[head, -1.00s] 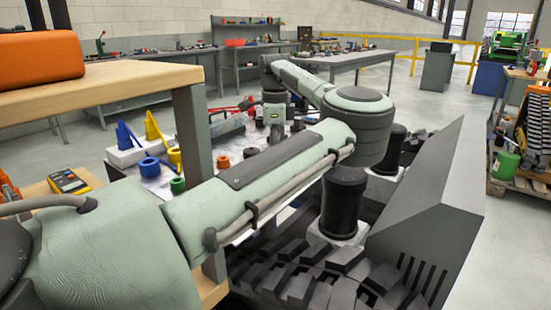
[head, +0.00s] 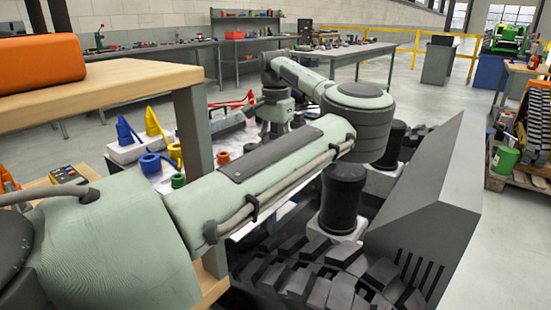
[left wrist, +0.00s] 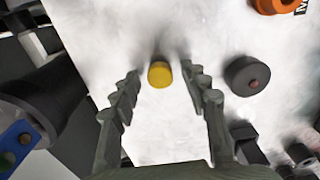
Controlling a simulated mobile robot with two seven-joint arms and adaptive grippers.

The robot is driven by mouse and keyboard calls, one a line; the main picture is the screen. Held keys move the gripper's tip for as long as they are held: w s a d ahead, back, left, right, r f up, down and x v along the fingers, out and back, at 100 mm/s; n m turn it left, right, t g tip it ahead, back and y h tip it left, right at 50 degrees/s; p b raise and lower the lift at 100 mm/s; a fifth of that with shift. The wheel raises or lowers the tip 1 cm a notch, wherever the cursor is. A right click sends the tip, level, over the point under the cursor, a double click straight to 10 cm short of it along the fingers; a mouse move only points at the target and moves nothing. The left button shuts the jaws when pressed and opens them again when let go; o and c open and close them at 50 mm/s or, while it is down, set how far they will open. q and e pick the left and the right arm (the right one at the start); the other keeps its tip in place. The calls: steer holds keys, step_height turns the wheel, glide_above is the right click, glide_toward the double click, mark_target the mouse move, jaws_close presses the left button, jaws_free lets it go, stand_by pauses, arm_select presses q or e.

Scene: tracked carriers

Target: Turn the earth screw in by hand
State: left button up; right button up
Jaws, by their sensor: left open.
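In the left wrist view a small yellow cylindrical piece (left wrist: 160,74) stands on a white, dirt-smeared surface (left wrist: 165,135). It may be the earth screw, but I cannot tell for sure. My left gripper (left wrist: 158,70) is open, with its two toothed fingers either side of the yellow piece in the picture. I see no finger touching it, and its distance is unclear. In the head view my left forearm and wrist reach over the carrier, and the fingers are largely hidden. My right gripper is in neither view.
A dark round knob with a reddish centre (left wrist: 247,76) lies right of the fingers. An orange ring (left wrist: 275,5) is at the top. A black cylinder (head: 342,195) and grey sloped housing (head: 425,185) are close on the right.

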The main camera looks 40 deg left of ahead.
arm_select(q)
steer(key=c, duration=0.9)
steer(key=m, duration=0.2)
steer(key=shift+f+m+b, duration=0.1)
steer(key=shift+m+b, duration=0.25)
steer(key=shift+m, duration=0.05)
steer(key=shift+c, duration=0.2)
steer(key=m, duration=0.3)
steer(key=shift+b, duration=0.3)
steer(key=m, duration=0.4)
steer(key=m+b, duration=0.1)
steer(key=m, duration=0.3)
steer(key=m+b, duration=0.1)
steer(key=m, duration=0.4)
steer(key=shift+m, duration=0.3)
